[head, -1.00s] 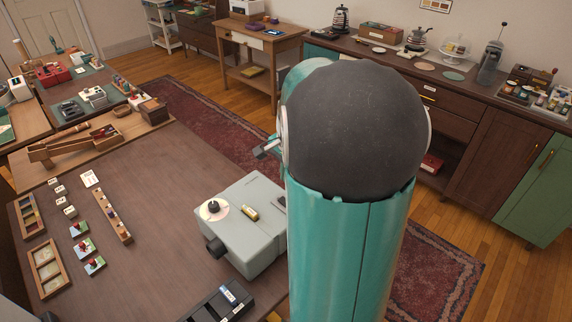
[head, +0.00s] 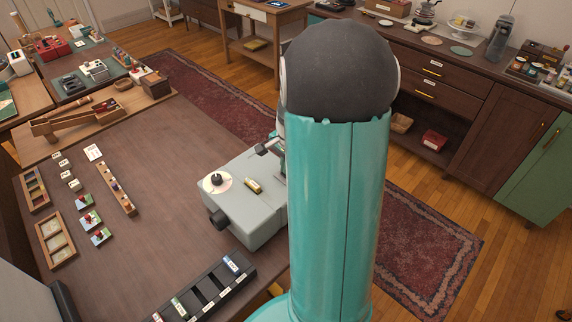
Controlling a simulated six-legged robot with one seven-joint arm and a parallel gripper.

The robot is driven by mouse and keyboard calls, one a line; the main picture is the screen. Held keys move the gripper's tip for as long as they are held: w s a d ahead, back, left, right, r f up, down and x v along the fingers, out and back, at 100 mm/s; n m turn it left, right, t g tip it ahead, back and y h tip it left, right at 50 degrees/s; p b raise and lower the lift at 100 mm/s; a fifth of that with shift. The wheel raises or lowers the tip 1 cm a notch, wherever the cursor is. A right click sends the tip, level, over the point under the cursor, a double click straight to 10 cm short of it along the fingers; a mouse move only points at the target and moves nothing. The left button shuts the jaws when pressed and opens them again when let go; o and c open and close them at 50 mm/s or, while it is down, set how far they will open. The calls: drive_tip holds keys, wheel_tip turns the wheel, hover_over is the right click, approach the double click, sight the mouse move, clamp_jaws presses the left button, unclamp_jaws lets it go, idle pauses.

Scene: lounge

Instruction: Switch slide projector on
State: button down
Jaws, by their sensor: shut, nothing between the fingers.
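The slide projector (head: 262,222) is a pale grey box on the brown table. A dark knob on a cream disc (head: 216,181) and a small yellow and black part (head: 253,187) are on its top. A dark lens barrel (head: 218,220) sticks out at its front left. My gripper (head: 262,150) shows small beyond the projector's far edge, left of my teal arm. It is shut and empty, and appears above the projector's top, apart from the yellow and black part. My arm hides the projector's right side and part of the gripper.
A black slotted tray (head: 208,292) lies at the table's near edge. Wooden trays (head: 54,241), small cards and a peg strip (head: 117,188) lie to the left. The table's middle is bare. A red rug (head: 425,250) lies right of my arm.

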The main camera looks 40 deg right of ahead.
drive_tip(key=shift+w+a+f+g, duration=0.15)
drive_tip(key=shift+w+f+g, duration=0.15)
drive_tip(key=shift+f+g, duration=0.6)
drive_tip(key=shift+r, duration=0.2)
drive_tip(key=shift+s+d+g, duration=0.25)
drive_tip(key=shift+s+g, duration=0.05)
drive_tip(key=shift+s, duration=0.45)
drive_tip(key=shift+d+r, duration=0.1)
drive_tip(key=shift+r, duration=0.4)
drive_tip(key=w+r, duration=0.3)
drive_tip(key=r, duration=1.1)
drive_tip(key=shift+w+a, duration=0.2)
